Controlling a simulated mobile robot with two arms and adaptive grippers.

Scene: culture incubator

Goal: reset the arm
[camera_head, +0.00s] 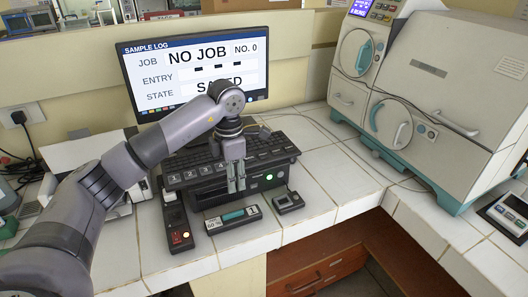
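My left arm comes in from the left and bends down in front of the monitor. My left gripper (236,185) points down over the front of a black keypad unit (187,180) with numbered keys. Its two fingers are close together, with nothing seen between them. It hides part of the keys; I cannot tell whether the fingertips touch the unit. My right gripper is not in view.
A monitor (150,60) reads "NO JOB" and "NO. 0". Several small devices, including one with a teal strip (233,218), lie on the tiled counter (330,185). A large incubator-like machine (400,100) stands right. An open gap with a drawer (318,275) lies below.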

